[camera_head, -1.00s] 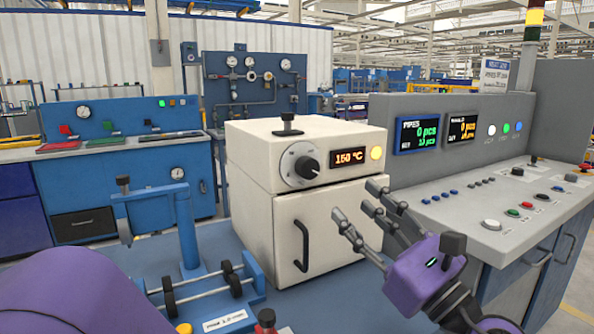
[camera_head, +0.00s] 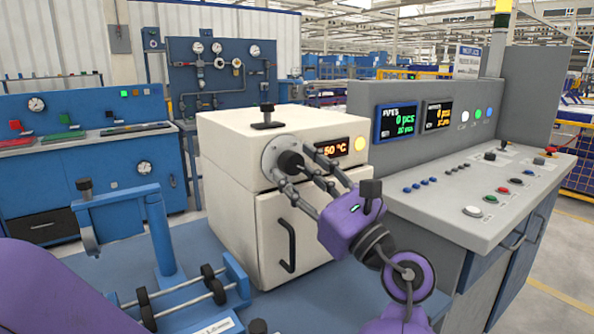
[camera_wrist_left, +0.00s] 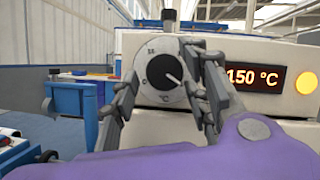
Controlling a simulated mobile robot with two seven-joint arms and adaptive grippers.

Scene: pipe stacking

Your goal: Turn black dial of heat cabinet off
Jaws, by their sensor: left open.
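The heat cabinet (camera_head: 232,148) is a cream box. Its black dial (camera_head: 290,161) sits on a round grey plate on the front; the dial also shows in the wrist view (camera_wrist_left: 165,72), its white mark pointing to the lower right. The orange display (camera_wrist_left: 258,78) reads 150 °C. My left gripper (camera_head: 296,173) is open at the dial. In the left wrist view its fingers (camera_wrist_left: 160,88) stand on either side of the dial. Contact with the dial cannot be told. My right gripper is not in view.
A yellow lamp (camera_head: 360,144) is beside the display, and a dark handle (camera_head: 288,245) is on the cabinet door below. A grey console (camera_head: 470,190) with buttons stands close on the right. A blue fixture with rollers (camera_head: 185,297) is at the front left.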

